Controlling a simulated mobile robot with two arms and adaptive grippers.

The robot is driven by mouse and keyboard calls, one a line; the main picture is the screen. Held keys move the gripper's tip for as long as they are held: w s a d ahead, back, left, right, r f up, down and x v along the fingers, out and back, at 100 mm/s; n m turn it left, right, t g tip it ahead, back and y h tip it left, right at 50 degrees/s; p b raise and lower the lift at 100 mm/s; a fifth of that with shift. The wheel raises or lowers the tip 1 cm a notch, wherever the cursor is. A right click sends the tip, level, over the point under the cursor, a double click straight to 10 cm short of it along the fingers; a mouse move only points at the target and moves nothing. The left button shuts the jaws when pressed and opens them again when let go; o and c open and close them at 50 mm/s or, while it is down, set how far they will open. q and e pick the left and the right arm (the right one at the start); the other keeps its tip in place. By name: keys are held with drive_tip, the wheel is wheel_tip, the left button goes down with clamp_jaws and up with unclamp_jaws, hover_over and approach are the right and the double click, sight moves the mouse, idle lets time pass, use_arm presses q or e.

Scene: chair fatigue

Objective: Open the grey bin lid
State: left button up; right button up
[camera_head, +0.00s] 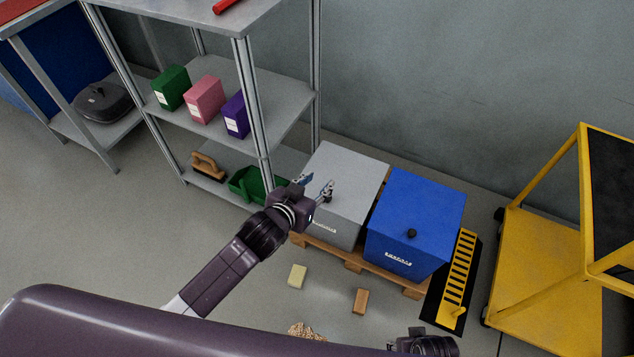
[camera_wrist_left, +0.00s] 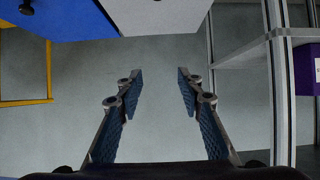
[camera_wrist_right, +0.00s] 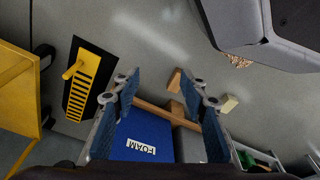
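The grey bin (camera_head: 355,180) stands on a wooden pallet with its lid closed; it also shows at the top edge of the left wrist view (camera_wrist_left: 165,18). My left gripper (camera_head: 318,186) is over the left side of the lid in the head view. Its fingers are open, and nothing is between them in the left wrist view (camera_wrist_left: 157,82). A small dark part shows by the fingertips; I cannot tell whether it is the lid's knob. My right gripper (camera_wrist_right: 165,88) is open and empty, its fingers appearing across the blue bin (camera_wrist_right: 140,138).
The blue bin stands right beside the grey one on the pallet (camera_head: 352,263). A metal shelf (camera_head: 225,85) with coloured boxes stands at left. A yellow cart (camera_head: 540,245) is at right. Two small blocks lie on the floor in front.

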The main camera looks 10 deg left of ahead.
idle(0.4)
